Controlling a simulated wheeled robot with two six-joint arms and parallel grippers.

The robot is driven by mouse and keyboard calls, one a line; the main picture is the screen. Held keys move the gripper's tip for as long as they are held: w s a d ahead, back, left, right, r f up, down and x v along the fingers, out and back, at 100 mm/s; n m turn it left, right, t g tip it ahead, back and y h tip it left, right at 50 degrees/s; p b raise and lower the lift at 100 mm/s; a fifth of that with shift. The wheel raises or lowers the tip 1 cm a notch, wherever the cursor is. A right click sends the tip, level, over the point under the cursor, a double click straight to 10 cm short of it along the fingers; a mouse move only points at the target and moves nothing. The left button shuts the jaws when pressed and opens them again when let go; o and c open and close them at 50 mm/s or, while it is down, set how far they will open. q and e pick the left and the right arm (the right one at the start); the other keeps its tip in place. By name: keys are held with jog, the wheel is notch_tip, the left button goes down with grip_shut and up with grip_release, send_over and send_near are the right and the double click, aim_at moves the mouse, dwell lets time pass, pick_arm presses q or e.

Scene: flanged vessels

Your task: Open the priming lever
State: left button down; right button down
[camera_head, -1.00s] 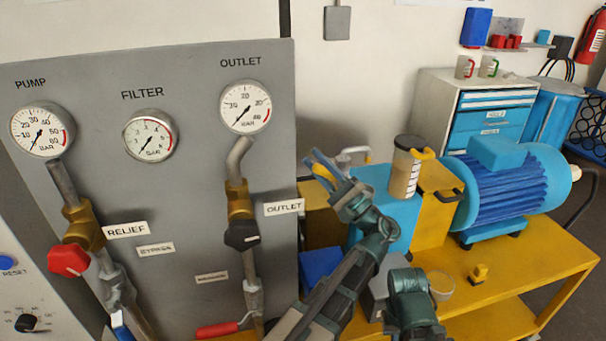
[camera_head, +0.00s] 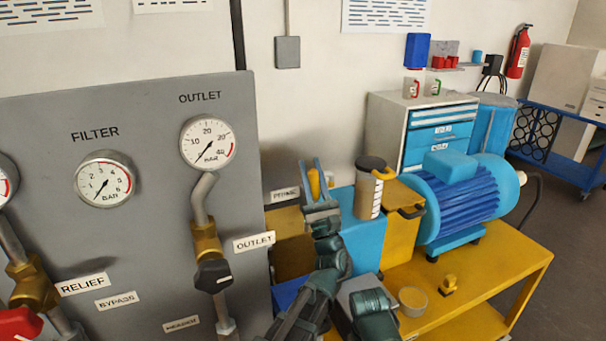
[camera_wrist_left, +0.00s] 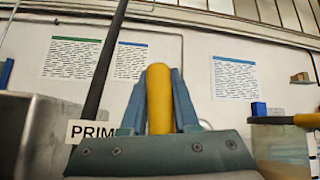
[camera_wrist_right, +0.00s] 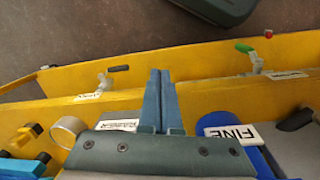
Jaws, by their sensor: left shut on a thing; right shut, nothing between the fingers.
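My left gripper (camera_head: 316,180) is shut on this grip, with one blue finger on each side. In the left wrist view the yellow grip (camera_wrist_left: 159,98) fills the gap between the fingers. A label reading PRIM (camera_wrist_left: 90,131), partly covered, is on the left there. The rest of the lever is hidden behind my gripper. My right gripper (camera_wrist_right: 158,100) is shut and empty, pointing over yellow metal edges in the right wrist view.
A clear reservoir with a black and yellow top (camera_head: 369,190) stands close to the right of my left gripper. The grey gauge panel (camera_head: 120,230) is to the left. A blue motor (camera_head: 460,205) sits on the yellow cart (camera_head: 490,285).

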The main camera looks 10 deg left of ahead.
aim_at(319, 190)
pick_arm(q)
jog(key=shift+w+d+m+t+h, duration=0.2)
jog(key=shift+d+m+t+h, duration=0.15)
jog(key=shift+m+h, duration=0.55)
jog(key=shift+w+d+m+t+h, duration=0.2)
jog(key=shift+m+t+h, duration=0.15)
jog(key=shift+m+h, duration=0.5)
jog(key=c, duration=0.7)
grip_release()
jog(key=shift+o, duration=0.2)
jog(key=shift+s+f, duration=0.1)
jog(key=shift+f, duration=0.05)
jog(key=b+v, duration=0.4)
jog(key=v, duration=0.2)
jog(key=shift+s+f+b, duration=0.1)
jog(key=shift+f+b, duration=0.1)
jog(key=shift+b, duration=0.15)
jog(key=shift+s+d+f, duration=0.25)
jog(key=shift+s, duration=0.1)
